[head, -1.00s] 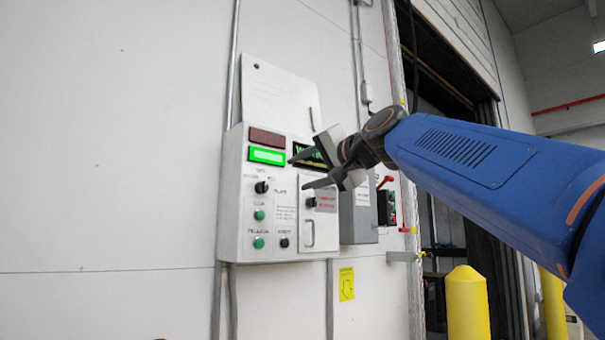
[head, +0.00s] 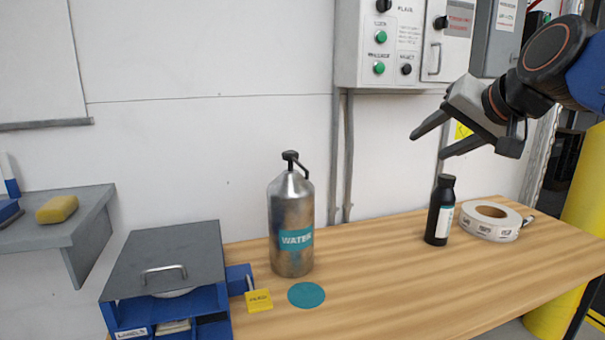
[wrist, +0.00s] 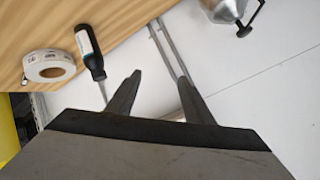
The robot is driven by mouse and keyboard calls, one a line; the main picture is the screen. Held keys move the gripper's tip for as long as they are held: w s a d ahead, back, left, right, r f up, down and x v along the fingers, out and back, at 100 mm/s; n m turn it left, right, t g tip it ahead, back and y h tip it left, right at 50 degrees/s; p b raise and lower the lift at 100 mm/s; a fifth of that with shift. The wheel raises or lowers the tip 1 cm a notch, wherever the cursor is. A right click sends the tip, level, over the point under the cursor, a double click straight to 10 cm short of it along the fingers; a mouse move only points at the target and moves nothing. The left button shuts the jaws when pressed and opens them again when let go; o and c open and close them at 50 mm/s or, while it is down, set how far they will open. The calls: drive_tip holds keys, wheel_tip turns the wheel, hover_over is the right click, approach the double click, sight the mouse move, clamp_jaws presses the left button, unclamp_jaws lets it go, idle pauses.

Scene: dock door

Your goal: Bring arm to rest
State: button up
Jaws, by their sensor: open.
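My gripper (head: 428,140) is at the upper right of the head view, above the workbench and in front of the wall. Its two dark fingers are spread apart with nothing between them. In the wrist view the open fingers (wrist: 160,85) also show empty, with the white wall behind. My blue arm reaches in from the right edge. The control panel (head: 402,62) is on the wall at the top, to the left of my gripper; its upper part is out of view.
The wooden bench (head: 380,280) carries a metal water canister (head: 291,215), a dark bottle (head: 440,212), a label roll (head: 490,219), a teal disc (head: 306,295) and a yellow tag (head: 258,301). A blue lidded box (head: 125,320) stands left. A shelf (head: 90,230) holds a sponge (head: 57,209).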

drive_tip(key=s+d+f+n+g+h, duration=0.1)
drive_tip(key=s+f+g, duration=0.1)
drive_tip(key=s+f, duration=0.4)
drive_tip(key=s+d+f+n+g+h, duration=0.1)
drive_tip(key=s+f, duration=0.6)
drive_tip(key=f, duration=1)
drive_tip(key=s+d+f+n+g, duration=0.1)
drive_tip(key=s+f, duration=0.5)
drive_tip(key=f, duration=0.6)
drive_tip(key=shift+s+f+n+g+h, duration=0.15)
drive_tip(key=shift+s+n+g+h, duration=0.2)
drive_tip(key=shift+n+g, duration=0.65)
drive_tip(key=shift+w, duration=0.1)
